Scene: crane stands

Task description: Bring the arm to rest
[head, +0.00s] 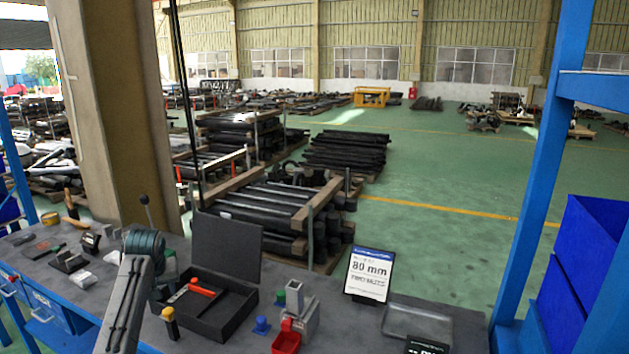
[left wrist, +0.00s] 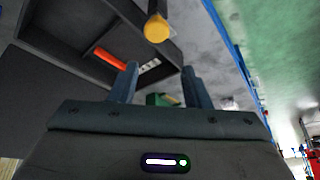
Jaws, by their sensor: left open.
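My left arm (head: 123,305) rises from the bottom left of the head view over the grey workbench (head: 340,325). Its gripper is hard to make out there. In the left wrist view my left gripper (left wrist: 158,77) shows two blue fingers standing apart with a clear gap and nothing held between them. The open black case (head: 227,250), with an orange-handled tool (head: 202,287) in it, lies beyond the fingers; the tool also shows in the left wrist view (left wrist: 110,59). My right gripper is not in view.
A yellow-topped tool (head: 168,316) stands before the case. A blue piece (head: 262,326), a red bin (head: 286,343) and an 80 mm sign (head: 368,275) are to the right. A beige pillar (head: 115,110) and blue frame (head: 535,180) flank the bench.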

